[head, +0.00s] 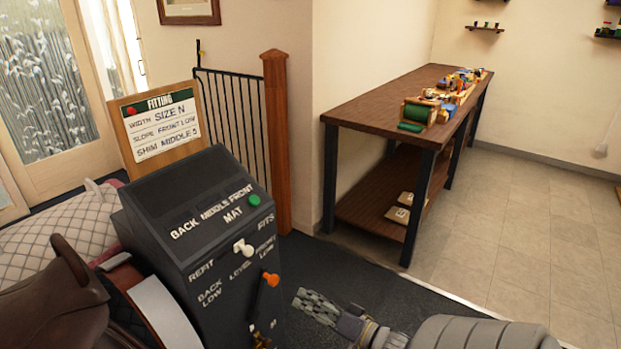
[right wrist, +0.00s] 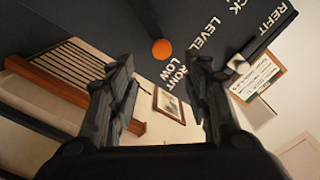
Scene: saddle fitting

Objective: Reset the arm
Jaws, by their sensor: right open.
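My right gripper (head: 318,306) is open and empty in the head view, at lower centre, just right of the dark control box (head: 192,225). The box carries an orange-knobbed lever (head: 270,280), a white knob (head: 243,247) and a green button (head: 254,200). In the right wrist view my gripper's two fingers (right wrist: 165,92) stand apart with nothing between them. The orange knob (right wrist: 161,49) shows beyond the fingertips, apart from them. The white knob (right wrist: 238,63) is to the right there. My left gripper does not show.
A fitting card (head: 165,127) reading SIZE N stands behind the box. A brown saddle (head: 55,300) and a quilted pad (head: 60,235) are at left. A wooden table (head: 385,97) with several items stands at the back right. The floor (head: 500,230) at right is clear.

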